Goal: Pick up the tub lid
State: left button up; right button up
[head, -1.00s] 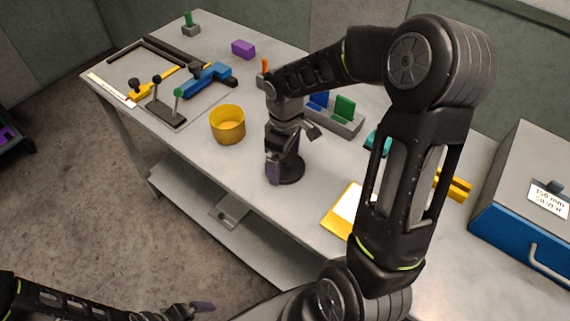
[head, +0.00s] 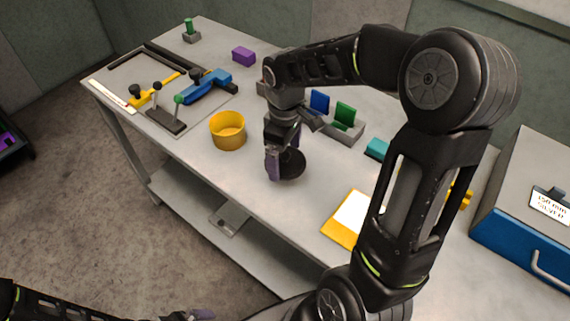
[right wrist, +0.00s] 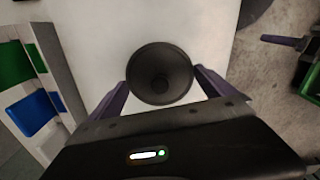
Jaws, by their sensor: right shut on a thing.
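The tub lid, a dark round disc with a raised knob (head: 294,165), is at the near side of the grey workbench in the head view. In the right wrist view the lid (right wrist: 177,85) lies between the two purple fingers. My right gripper (head: 278,165) points down and is shut on the lid; one finger is mostly hidden in the head view. Whether the lid is clear of the bench is hard to tell. The yellow tub (head: 228,132) stands open to the left. My left gripper (head: 200,314) is low at the bottom edge, away from the bench, mostly cut off.
A grey rack with blue and green plates (head: 344,126) stands behind my right gripper. A yellow-edged white sheet (head: 345,213) lies to the right, and a blue-fronted box (head: 510,235) farther right. Bench between tub and sheet is mostly clear.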

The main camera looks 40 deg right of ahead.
aim_at(285, 154)
notch_tip(285, 154, up, 5)
jog(key=shift+r, duration=0.2)
pick_arm(q)
jog(key=shift+f, duration=0.25)
jog(key=shift+r, duration=0.1)
pick_arm(e)
jog(key=shift+d, duration=0.1)
